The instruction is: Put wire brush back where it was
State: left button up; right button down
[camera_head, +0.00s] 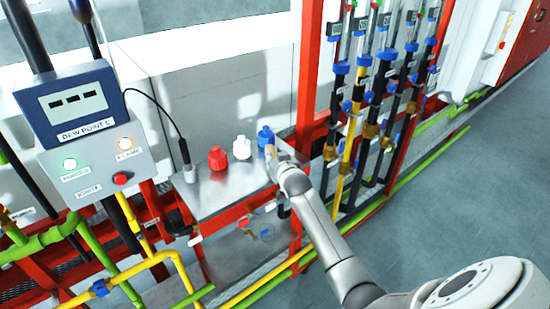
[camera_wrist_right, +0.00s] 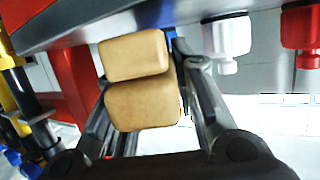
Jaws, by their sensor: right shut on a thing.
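The wire brush shows as a tan, two-part block (camera_wrist_right: 143,105) in the right wrist view. My right gripper (camera_wrist_right: 140,85) is shut on it, with one finger on each side. In the head view my right gripper (camera_head: 271,153) is at the right end of the metal tabletop (camera_head: 222,192), just in front of the blue bottle. Only a small tan bit of the brush shows there. The brush's bristles are hidden, and I cannot tell whether it touches the tabletop. My left gripper is not in view.
A red bottle (camera_head: 217,158), a white bottle (camera_head: 241,147) and a blue bottle (camera_head: 265,136) stand along the back of the tabletop. A grey cabled probe (camera_head: 187,166) stands at its left. Red posts and vertical pipes (camera_head: 360,100) rise to the right.

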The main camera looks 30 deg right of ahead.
jog(key=shift+f+b, duration=0.3)
jog(key=shift+f, duration=0.25)
jog(key=c, duration=1.1)
grip_release()
jog(key=v, duration=1.2)
